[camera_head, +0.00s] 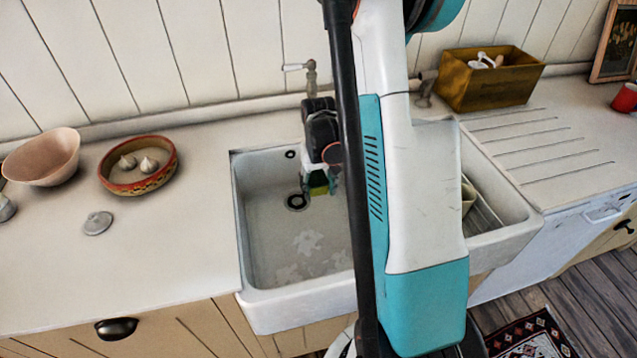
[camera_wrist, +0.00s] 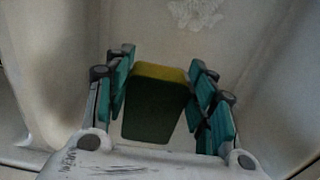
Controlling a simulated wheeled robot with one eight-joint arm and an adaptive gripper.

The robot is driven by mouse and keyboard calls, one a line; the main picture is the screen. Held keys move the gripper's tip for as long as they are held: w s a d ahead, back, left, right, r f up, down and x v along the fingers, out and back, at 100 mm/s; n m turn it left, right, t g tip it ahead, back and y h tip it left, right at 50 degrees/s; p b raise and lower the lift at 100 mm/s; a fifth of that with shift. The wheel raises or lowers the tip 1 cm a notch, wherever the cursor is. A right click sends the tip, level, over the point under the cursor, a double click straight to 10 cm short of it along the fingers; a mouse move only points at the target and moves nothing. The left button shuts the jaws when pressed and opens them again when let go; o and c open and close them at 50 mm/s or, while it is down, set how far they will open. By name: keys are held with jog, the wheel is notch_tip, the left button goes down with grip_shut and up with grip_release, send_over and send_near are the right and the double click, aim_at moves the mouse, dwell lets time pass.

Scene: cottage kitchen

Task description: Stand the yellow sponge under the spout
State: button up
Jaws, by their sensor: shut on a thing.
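The yellow sponge (camera_wrist: 158,102) with a dark green face is between the fingers of my gripper (camera_wrist: 163,66) in the wrist view. In the head view my gripper (camera_head: 321,180) is low inside the left basin of the white sink (camera_head: 262,297), near the back wall. A small yellow-green part of the sponge (camera_head: 319,190) shows below it there. I cannot tell whether the sponge touches the basin floor. A tap with a white lever (camera_head: 311,73) stands behind the gripper, and another metal fitting (camera_head: 427,88) is to the right. My arm hides the middle, and no spout shows clearly.
A drain (camera_head: 297,202) lies close to the gripper. The basin front is open. Left on the counter are a red-rimmed bowl (camera_head: 112,184), a pale bowl (camera_head: 43,158) and a grey lid (camera_head: 98,223). A wooden box (camera_head: 487,88) stands back right.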

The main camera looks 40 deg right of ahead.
jog(key=shift+f+b, duration=3.6)
jog(key=shift+f, duration=2.1)
jog(key=o, duration=0.8)
jog(key=shift+r, duration=0.1)
notch_tip(320, 180, up, 12)
jog(key=shift+f, duration=0.1)
